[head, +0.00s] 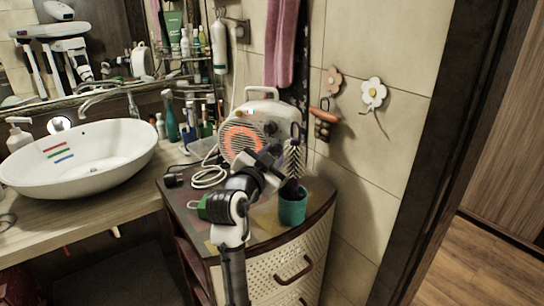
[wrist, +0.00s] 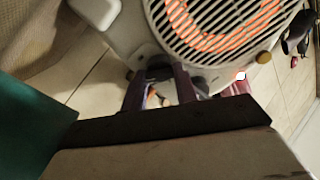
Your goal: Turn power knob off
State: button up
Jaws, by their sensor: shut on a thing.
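A white fan heater (head: 263,108) with a round, orange-glowing grille stands on the cabinet top. It fills the top of the wrist view (wrist: 212,62), where the orange glow shows behind the grille bars. My gripper (head: 268,158) is in front of the heater's right lower side. In the wrist view, my gripper's two fingers (wrist: 160,76) reach up to the heater's edge and are shut on a small dark knob (wrist: 157,62) between their tips. The fingers hide part of the knob, and its marking cannot be read.
A teal cup (head: 292,209) with a hairbrush (head: 294,165) stands close right of my gripper. A white cable (head: 208,178) and a green-ended item (head: 202,205) lie on the cabinet left of my arm. A white basin (head: 85,165) is further left; a tiled wall is behind.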

jog(key=shift+f, duration=0.1)
jog(key=o, duration=1)
jog(key=shift+c, duration=0.2)
jog(key=b+v, duration=0.3)
jog(key=v, duration=1)
jog(key=shift+s+b, duration=0.3)
jog(key=shift+s, duration=0.1)
jog(key=shift+a, duration=0.2)
